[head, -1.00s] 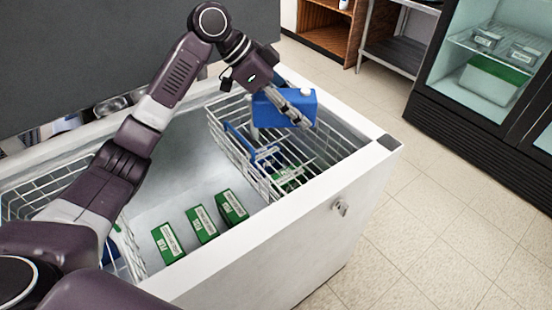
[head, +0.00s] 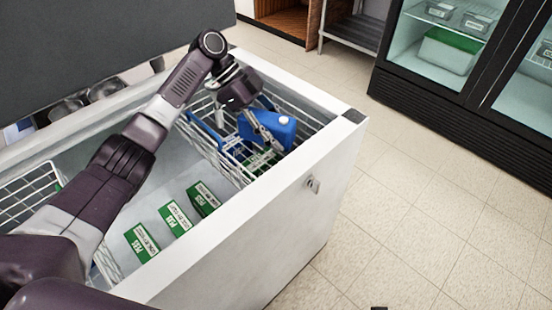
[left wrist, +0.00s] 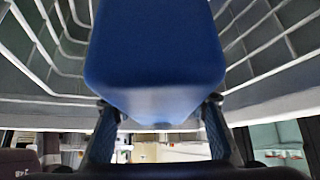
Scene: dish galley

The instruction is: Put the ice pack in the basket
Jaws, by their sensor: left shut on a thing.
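In the left wrist view the ice pack (left wrist: 155,50) fills the middle between the fingers, with basket wires on both sides. Whether the pack touches the basket floor is hidden. My right gripper is not in view.
The freezer's white front rim (head: 240,205) runs beside the basket. Several green boxes (head: 173,217) stand on the freezer floor, and another wire basket (head: 30,200) is at the left. Blue and green items lie in the right basket. A glass-door fridge (head: 450,60) stands beyond open floor.

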